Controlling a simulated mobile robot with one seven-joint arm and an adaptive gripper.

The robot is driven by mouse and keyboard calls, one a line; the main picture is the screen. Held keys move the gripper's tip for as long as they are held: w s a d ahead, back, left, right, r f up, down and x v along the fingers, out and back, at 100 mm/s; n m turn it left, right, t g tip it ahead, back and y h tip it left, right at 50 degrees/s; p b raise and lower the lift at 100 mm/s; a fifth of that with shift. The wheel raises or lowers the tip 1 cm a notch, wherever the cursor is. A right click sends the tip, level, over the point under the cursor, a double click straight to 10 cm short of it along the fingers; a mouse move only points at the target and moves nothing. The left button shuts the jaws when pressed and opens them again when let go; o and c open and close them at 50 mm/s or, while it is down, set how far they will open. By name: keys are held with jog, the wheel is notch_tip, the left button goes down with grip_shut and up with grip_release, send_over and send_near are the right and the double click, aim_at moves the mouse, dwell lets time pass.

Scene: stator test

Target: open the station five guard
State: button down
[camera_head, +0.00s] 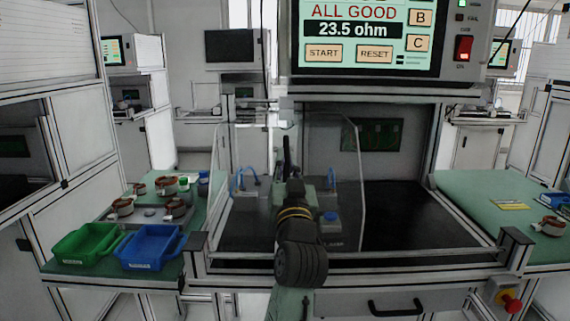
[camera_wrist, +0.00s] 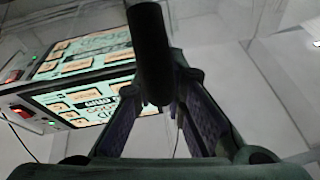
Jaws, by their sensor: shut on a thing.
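The station guard (camera_head: 342,150) is a clear panel with a thin pale edge, in the middle of the head view. It stands before the left and middle part of the station's dark bay. The bay's right part shows with no panel before it. My gripper (camera_head: 290,178) is at the panel, seen from behind. A dark upright bar, apparently the guard's handle (camera_head: 286,152), rises just above it. In the wrist view a black round bar (camera_wrist: 150,45) lies between the fingers of my gripper (camera_wrist: 160,108), which are shut on it. My arm hides part of the panel.
A tester with a lit screen (camera_head: 365,40) hangs above the bay. Green (camera_head: 88,243) and blue (camera_head: 152,246) bins stand on the left bench. A red stop button (camera_head: 510,300) is at the front right. A drawer handle (camera_head: 396,308) juts out below.

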jog(key=d+b, duration=0.5)
jog(key=d, duration=2.9)
jog(key=c, duration=1.6)
grip_release()
jog(key=shift+a, duration=0.1)
jog(key=shift+c, duration=0.2)
jog(key=v, duration=1.2)
jog(key=shift+a, duration=0.1)
